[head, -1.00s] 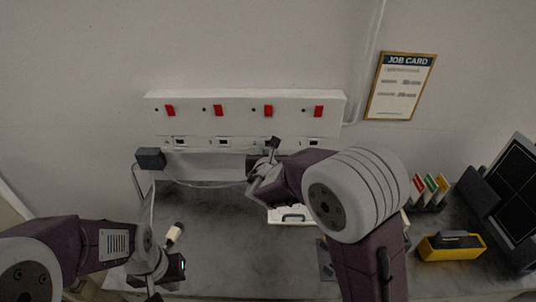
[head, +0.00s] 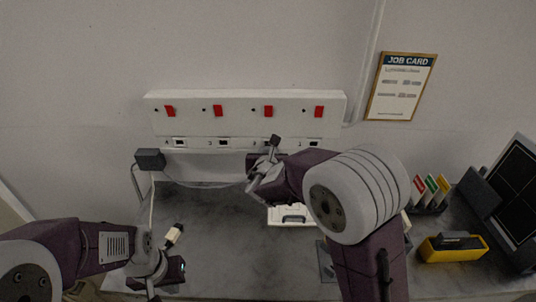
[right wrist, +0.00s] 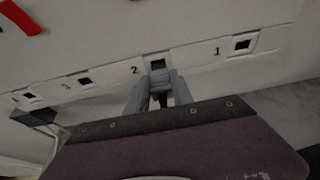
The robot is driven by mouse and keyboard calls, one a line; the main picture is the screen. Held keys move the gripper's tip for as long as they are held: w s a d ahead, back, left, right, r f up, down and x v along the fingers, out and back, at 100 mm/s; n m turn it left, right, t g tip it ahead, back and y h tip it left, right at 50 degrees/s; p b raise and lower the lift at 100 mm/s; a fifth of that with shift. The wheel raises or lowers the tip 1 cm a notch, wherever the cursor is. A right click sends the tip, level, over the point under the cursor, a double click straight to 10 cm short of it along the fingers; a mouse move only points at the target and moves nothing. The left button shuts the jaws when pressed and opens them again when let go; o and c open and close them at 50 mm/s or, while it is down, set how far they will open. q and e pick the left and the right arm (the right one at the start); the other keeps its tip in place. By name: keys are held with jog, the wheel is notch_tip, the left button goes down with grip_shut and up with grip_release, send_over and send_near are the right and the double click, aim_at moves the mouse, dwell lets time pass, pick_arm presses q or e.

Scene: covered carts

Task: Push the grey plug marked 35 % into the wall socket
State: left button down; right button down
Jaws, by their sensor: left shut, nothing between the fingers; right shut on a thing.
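My right gripper (head: 256,168) is shut on a grey plug (right wrist: 160,86), seen between the fingers in the right wrist view. It is just below the socket strip (head: 203,145), in front of the socket marked 2 (right wrist: 158,64). The plug's front is close to that opening; I cannot tell whether it touches or has entered. No 35 % marking is legible. A thin pale cable (head: 205,186) runs from the plug's side towards a dark box at the left. My left gripper (head: 152,288) is shut and empty, low over the worktop at the left.
Red switches (head: 269,112) line the white wall panel. The dark box (head: 150,159) sits at its left end. A cream plug (head: 174,235) lies on the worktop (head: 235,250) near my left gripper. A yellow case (head: 452,248) and card rack (head: 428,194) stand right.

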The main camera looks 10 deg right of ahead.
jog(key=shift+w+d, duration=0.25)
jog(key=shift+w, duration=1.05)
jog(key=c, duration=1)
grip_release()
jog(key=shift+w, duration=0.1)
jog(key=shift+c, duration=0.2)
jog(key=v, duration=0.9)
jog(key=shift+d, duration=0.15)
